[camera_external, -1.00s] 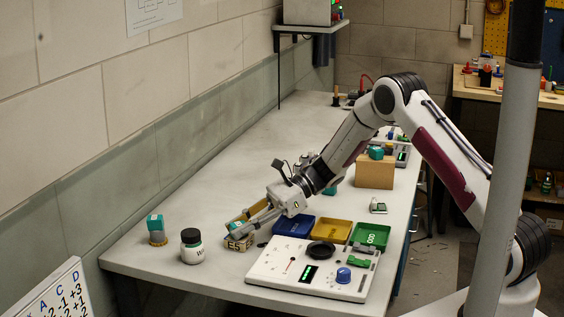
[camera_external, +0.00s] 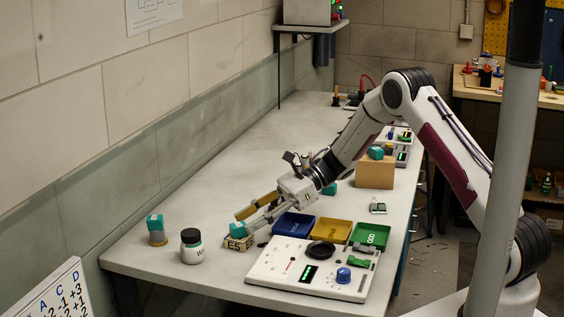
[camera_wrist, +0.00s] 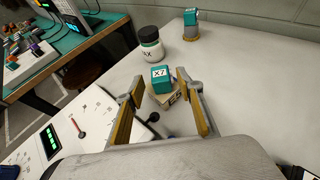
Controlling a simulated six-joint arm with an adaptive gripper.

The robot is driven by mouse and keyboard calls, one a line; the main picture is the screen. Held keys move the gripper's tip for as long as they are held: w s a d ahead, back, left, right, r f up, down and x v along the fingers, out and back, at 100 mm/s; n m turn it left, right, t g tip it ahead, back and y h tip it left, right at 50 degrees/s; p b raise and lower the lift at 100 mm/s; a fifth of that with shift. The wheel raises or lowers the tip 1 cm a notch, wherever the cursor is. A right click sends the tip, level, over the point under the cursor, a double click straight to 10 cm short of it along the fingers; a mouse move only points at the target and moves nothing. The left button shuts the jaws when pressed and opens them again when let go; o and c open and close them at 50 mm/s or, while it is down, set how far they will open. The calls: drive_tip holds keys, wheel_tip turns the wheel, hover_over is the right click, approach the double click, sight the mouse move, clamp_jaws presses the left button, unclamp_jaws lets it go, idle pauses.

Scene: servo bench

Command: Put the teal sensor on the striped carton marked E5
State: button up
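The teal sensor marked X7 (camera_wrist: 161,76) sits on top of the striped carton marked E5 (camera_wrist: 168,100) in the wrist view. In the external view the sensor (camera_external: 237,229) also rests on the carton (camera_external: 238,243), near the table's front left. My gripper (camera_wrist: 165,88) is open, with a yellow-padded finger on each side of the sensor and gaps between. In the external view my gripper (camera_external: 243,222) is just behind and above the carton. The fingers partly hide the sensor and carton there.
A white jar (camera_external: 192,246) and another teal piece on a round base (camera_external: 157,231) stand to the left. The white control panel (camera_external: 280,284) lies to the right. Blue (camera_external: 295,218), yellow (camera_external: 333,222) and green (camera_external: 385,231) trays stand behind it. The table's far left is clear.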

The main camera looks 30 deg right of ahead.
drive_tip(key=v, duration=0.8)
drive_tip(key=shift+d+r, duration=0.15)
drive_tip(key=shift+d, duration=0.2)
idle(0.4)
